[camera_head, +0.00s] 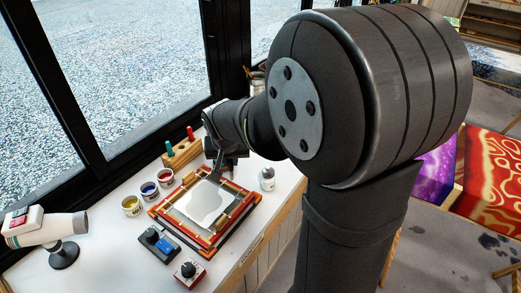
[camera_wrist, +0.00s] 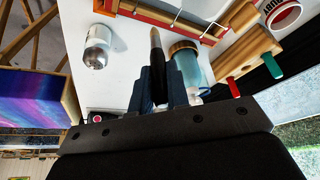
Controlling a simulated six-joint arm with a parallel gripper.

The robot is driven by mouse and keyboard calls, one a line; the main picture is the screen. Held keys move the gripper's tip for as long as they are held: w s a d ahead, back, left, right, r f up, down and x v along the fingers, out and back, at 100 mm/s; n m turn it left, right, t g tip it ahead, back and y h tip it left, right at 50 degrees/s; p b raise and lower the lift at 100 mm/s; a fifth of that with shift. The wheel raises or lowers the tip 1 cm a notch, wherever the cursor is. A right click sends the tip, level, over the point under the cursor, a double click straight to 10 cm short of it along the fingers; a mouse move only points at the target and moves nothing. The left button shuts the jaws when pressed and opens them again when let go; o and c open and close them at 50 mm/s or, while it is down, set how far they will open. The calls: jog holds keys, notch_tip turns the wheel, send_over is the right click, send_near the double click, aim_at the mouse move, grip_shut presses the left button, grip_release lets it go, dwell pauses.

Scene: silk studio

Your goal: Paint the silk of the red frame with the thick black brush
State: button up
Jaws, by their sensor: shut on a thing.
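The red frame (camera_head: 165,217) lies on the white table, with pale silk (camera_head: 200,203) stretched inside it. A bright white, glossy-looking patch shows on the silk. My gripper (camera_head: 219,152) is above the far edge of the frame and partly hidden by my arm. In the wrist view my gripper (camera_wrist: 159,98) is shut on the thick black brush (camera_wrist: 157,72), which has a dark body and a brownish tip. I cannot tell if its tip touches anything. A red-and-wood edge of the frame shows at the top of the wrist view.
A wooden holder (camera_head: 183,155) has a green and a red handle standing in it. Yellow (camera_head: 131,205), blue (camera_head: 149,191) and red (camera_head: 165,177) paint jars stand left of the frame. A teal jar (camera_wrist: 187,66) is beside the brush. A small white bottle (camera_head: 267,181) stands right of the frame.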

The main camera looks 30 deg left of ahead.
jog(key=shift+n, duration=0.7)
jog(key=shift+s+a+f, duration=0.35)
jog(key=shift+s+f, duration=0.5)
jog(key=shift+s, duration=0.25)
jog(key=shift+s+a+f, duration=0.4)
jog(key=shift+s+f, duration=0.45)
jog(key=shift+s, duration=0.2)
jog(key=shift+s+a+f, duration=0.35)
jog(key=shift+s+f, duration=0.5)
jog(key=shift+s, duration=0.25)
jog(key=shift+a, duration=2.05)
jog(key=shift+s+a, duration=0.1)
jog(key=shift+s, duration=1)
jog(key=shift+d, duration=2.15)
jog(key=shift+s, duration=1.1)
jog(key=shift+w+a, duration=0.1)
jog(key=shift+a, duration=2.05)
jog(key=shift+r, duration=2.95)
